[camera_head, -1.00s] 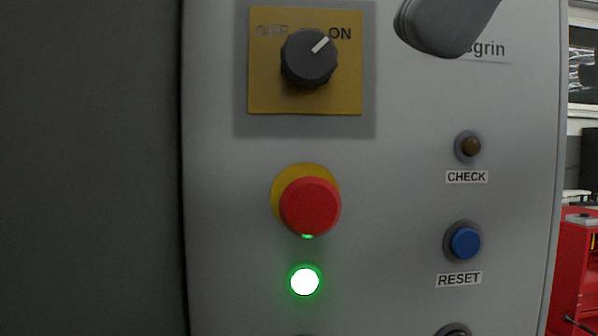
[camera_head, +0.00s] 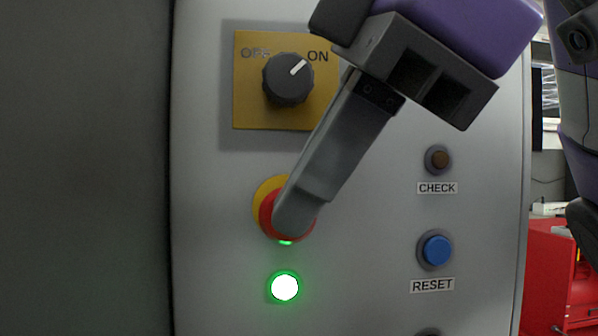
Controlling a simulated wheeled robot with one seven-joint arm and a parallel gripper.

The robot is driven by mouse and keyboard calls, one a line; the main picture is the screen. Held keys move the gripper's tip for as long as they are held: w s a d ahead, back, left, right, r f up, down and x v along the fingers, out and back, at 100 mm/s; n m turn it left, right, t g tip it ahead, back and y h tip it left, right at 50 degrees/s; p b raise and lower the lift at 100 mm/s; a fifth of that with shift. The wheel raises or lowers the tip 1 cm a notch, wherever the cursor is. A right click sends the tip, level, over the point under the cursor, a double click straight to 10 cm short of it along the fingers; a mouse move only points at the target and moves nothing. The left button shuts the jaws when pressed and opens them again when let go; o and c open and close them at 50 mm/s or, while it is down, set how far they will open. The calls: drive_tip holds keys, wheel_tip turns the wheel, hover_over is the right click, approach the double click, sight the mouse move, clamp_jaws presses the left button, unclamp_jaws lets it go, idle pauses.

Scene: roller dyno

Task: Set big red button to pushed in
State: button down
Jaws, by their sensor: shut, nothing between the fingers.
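The big red button (camera_head: 268,213) sits on a yellow round base (camera_head: 262,196) on the grey panel, left of centre. My gripper (camera_head: 295,217) reaches down from the upper right, with its fingers shut and empty. The fingertips lie in front of the button and cover most of its face. Only the button's left side and lower edge show. I cannot tell whether the tips touch it or how far in it is. A green glint shows at its lower edge.
A lit green lamp (camera_head: 285,287) is below the button. A black rotary knob (camera_head: 289,79) above points to ON. A brown CHECK button (camera_head: 438,159) and a blue RESET button (camera_head: 436,250) are to the right. A red cabinet (camera_head: 556,275) stands beyond the panel's right edge.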

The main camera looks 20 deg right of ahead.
drive_tip(key=shift+w, duration=0.35)
drive_tip(key=w+p+v, duration=0.1)
drive_tip(key=v, duration=0.6)
drive_tip(key=shift+d+r+p, duration=0.3)
drive_tip(key=shift+d+r, duration=0.05)
drive_tip(key=shift+r, duration=0.05)
idle(0.5)
drive_tip(key=shift+w, duration=0.1)
